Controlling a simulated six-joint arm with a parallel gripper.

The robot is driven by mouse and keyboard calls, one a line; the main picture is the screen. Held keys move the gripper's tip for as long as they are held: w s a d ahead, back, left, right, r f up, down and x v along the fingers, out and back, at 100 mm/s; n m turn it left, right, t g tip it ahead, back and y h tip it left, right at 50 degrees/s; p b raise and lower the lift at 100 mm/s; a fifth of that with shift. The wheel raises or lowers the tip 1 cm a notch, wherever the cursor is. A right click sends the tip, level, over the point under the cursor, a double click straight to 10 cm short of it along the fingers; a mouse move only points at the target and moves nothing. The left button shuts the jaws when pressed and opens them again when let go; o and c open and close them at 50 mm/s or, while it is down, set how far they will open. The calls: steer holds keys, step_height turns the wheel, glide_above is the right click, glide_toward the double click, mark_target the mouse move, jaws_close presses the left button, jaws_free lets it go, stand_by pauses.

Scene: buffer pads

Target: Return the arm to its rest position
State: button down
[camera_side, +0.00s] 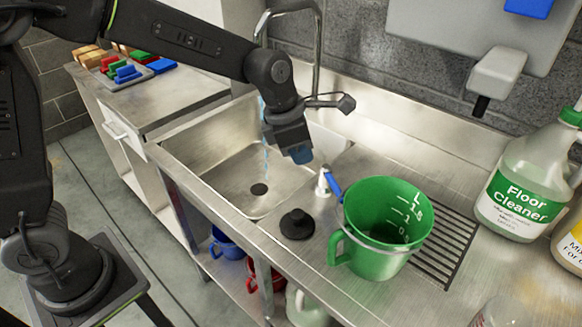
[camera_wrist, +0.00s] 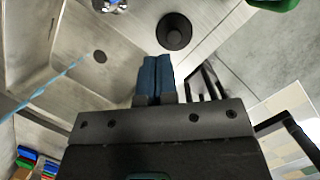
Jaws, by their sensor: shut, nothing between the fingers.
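My gripper (camera_side: 301,154) is over the right part of the sink, near its right rim, with its blue fingertips pointing down and right. In the wrist view its two blue fingers (camera_wrist: 156,78) are pressed together with nothing between them. My dark arm reaches in from the upper left, well away from its base.
A sink (camera_side: 240,175) lies below, with a thin stream of water (camera_side: 265,135). A black stopper (camera_side: 297,224), a green jug (camera_side: 385,225) and a floor cleaner bottle (camera_side: 525,185) stand on the counter to the right. Coloured pads (camera_side: 125,70) lie at the left; a tap (camera_side: 318,50) is behind.

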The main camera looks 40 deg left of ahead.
steer(key=s+a+r+m+t, duration=0.1)
steer(key=s+a+r+m, duration=0.1)
steer(key=s+a+m, duration=0.2)
steer(key=s+a+r+m+t+y, duration=0.1)
steer(key=s+a+m, duration=0.3)
steer(key=s+m, duration=0.6)
steer(key=s+a+r+m+y, duration=0.1)
steer(key=s+a+r+m, duration=0.3)
steer(key=m, duration=0.9)
steer(key=s, duration=0.3)
steer(key=shift+m+t, duration=0.3)
steer(key=shift+t, duration=0.1)
steer(key=c, duration=1.9)
jaws_free()
